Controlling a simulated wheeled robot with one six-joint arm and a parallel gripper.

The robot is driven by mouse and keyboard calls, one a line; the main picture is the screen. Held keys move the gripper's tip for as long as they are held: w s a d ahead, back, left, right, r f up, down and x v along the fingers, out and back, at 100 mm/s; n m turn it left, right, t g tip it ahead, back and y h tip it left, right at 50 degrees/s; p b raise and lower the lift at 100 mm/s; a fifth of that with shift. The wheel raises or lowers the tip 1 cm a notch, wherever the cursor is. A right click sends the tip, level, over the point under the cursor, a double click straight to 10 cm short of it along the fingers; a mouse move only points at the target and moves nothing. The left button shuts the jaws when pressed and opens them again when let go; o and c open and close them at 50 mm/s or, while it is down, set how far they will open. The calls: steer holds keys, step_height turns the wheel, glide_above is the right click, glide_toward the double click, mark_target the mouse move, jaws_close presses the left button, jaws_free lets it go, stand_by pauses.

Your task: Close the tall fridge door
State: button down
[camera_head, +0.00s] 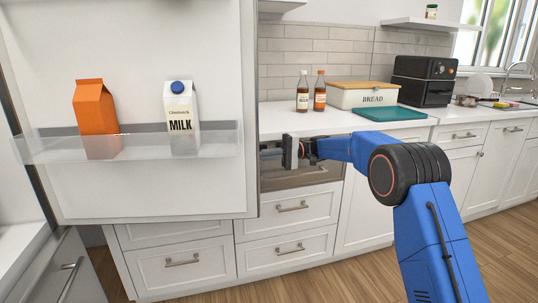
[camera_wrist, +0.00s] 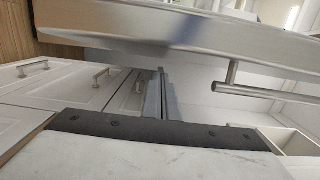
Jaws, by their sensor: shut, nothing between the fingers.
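The tall fridge door (camera_head: 150,190) stands open at the left of the head view, its white inner face towards me. Its clear shelf (camera_head: 60,148) holds an orange carton (camera_head: 95,105) and a milk carton (camera_head: 181,115). My gripper (camera_head: 290,151) is shut and empty, just right of the door's free edge. In the wrist view, my gripper's fingers (camera_wrist: 162,95) are together beside a pale panel (camera_wrist: 215,37), which looks like the door. A bar handle (camera_wrist: 252,91) on that panel lies to the right of the fingers. I cannot tell whether the fingers touch the panel.
Behind the door runs a counter (camera_head: 345,121) with white drawers (camera_head: 285,222) below. On it are two bottles (camera_head: 302,92), a bread box (camera_head: 366,95), a teal board (camera_head: 394,113) and a black appliance (camera_head: 424,80). The wooden floor (camera_head: 350,285) in front is clear.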

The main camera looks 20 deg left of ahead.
steer(key=shift+s+d+r, duration=0.1)
steer(key=shift+s+d, duration=0.25)
steer(key=shift+s, duration=0.4)
steer(key=shift+s+d, duration=0.3)
steer(key=shift+s, duration=0.4)
